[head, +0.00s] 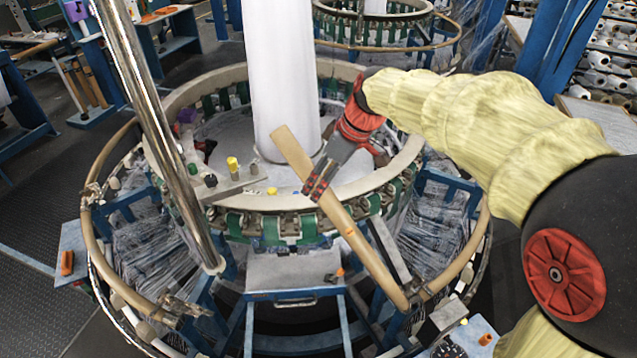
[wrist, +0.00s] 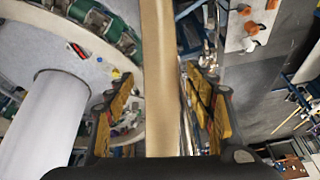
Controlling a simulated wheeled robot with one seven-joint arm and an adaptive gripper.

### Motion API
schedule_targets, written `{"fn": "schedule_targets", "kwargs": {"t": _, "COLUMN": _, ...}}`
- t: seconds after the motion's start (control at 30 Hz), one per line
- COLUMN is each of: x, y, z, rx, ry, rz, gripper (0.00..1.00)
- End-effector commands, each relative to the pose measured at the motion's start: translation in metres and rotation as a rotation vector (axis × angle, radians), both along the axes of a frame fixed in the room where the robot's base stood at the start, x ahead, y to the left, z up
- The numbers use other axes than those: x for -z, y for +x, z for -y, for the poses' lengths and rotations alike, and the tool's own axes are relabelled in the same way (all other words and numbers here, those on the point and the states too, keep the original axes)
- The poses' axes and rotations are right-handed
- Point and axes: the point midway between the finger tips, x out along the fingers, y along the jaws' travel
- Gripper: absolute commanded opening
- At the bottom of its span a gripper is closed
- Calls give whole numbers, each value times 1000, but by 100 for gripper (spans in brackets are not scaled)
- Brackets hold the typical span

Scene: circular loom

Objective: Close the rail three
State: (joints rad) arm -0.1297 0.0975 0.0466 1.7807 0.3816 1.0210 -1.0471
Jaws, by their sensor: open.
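A straight tan wooden rail (head: 350,230) slants across the ring of the loom. Its lower end meets the outer hoop at the front right; its upper end reaches inward, close to the white central column. My gripper (head: 320,177) is at the upper part of this rail. In the wrist view the rail (wrist: 157,60) runs between the two yellow-padded fingers of my gripper (wrist: 160,105). The fingers are open, with gaps to the rail on both sides. No label shows which rail is number three.
The white column (head: 290,80) stands in the loom's centre. A shiny metal pole (head: 150,120) rises at the left front. The curved outer hoop (head: 88,210) surrounds the loom. A small yellow cylinder (head: 232,164) stands on a plate inside the ring. Dark floor lies at the left.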

Motion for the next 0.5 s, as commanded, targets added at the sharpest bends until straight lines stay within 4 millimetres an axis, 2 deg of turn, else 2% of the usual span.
{"fn": "schedule_targets", "kwargs": {"t": 0.2, "x": 19, "y": 3, "z": -8, "rx": 1, "ry": 1, "rz": -1, "gripper": 54}}
{"fn": "schedule_targets", "kwargs": {"t": 0.5, "x": 23, "y": 4, "z": -8, "rx": 2, "ry": 0, "rz": -1, "gripper": 54}}
